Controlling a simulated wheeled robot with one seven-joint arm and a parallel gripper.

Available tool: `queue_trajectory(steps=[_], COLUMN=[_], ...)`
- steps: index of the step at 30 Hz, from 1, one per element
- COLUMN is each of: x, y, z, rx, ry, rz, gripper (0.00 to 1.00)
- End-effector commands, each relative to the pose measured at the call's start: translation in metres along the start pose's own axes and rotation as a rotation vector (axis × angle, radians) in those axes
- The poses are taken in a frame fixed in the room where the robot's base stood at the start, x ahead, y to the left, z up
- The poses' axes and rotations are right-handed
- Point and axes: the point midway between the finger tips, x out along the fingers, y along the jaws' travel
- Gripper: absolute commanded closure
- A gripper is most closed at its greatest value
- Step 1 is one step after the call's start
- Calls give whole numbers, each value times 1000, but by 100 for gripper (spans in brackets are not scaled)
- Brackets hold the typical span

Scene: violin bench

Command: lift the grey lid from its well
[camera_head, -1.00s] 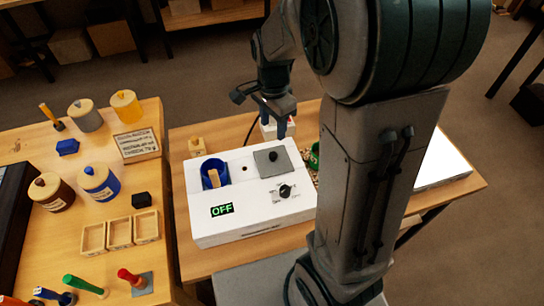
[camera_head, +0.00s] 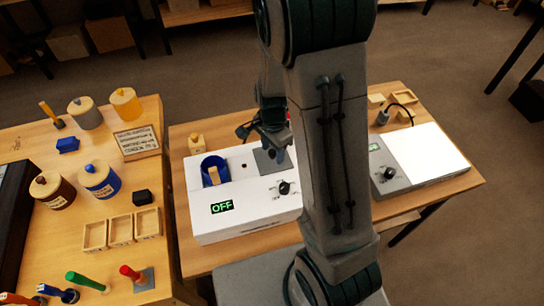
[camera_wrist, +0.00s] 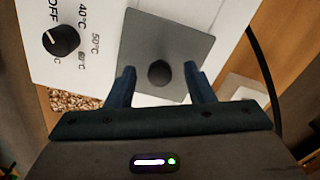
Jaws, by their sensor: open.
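The grey lid (camera_head: 265,167) is a flat square plate lying on top of the white heater box (camera_head: 245,210). In the wrist view the grey lid (camera_wrist: 151,38) has a dark round knob (camera_wrist: 159,72) near its centre. My gripper (camera_head: 276,148) is over the lid and partly covers it in the head view. In the wrist view my gripper (camera_wrist: 160,78) is open, with one blue finger on each side of the knob. I cannot tell whether the fingers touch the lid. The well under the lid is hidden.
The box carries a dark dial (camera_head: 284,188), an OFF display (camera_head: 222,207) and a blue pot (camera_head: 214,170) in another well. A grey and white panel device (camera_head: 430,160) stands to the right. Jars and small trays (camera_head: 120,231) fill the left table.

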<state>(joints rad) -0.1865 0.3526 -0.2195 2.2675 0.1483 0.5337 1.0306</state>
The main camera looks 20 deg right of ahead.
Motion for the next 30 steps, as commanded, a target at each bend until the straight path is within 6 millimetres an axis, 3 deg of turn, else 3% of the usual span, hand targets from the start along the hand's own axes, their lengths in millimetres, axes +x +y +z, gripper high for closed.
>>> queue_trajectory(steps=[5,10,23,30], x=[0,0,-4,-29], y=[0,0,0,-1], z=[0,0,0,0], rx=[0,0,0,-2], ry=[0,0,0,1], rz=[0,0,-1,-5], gripper=[52,99,100,100])
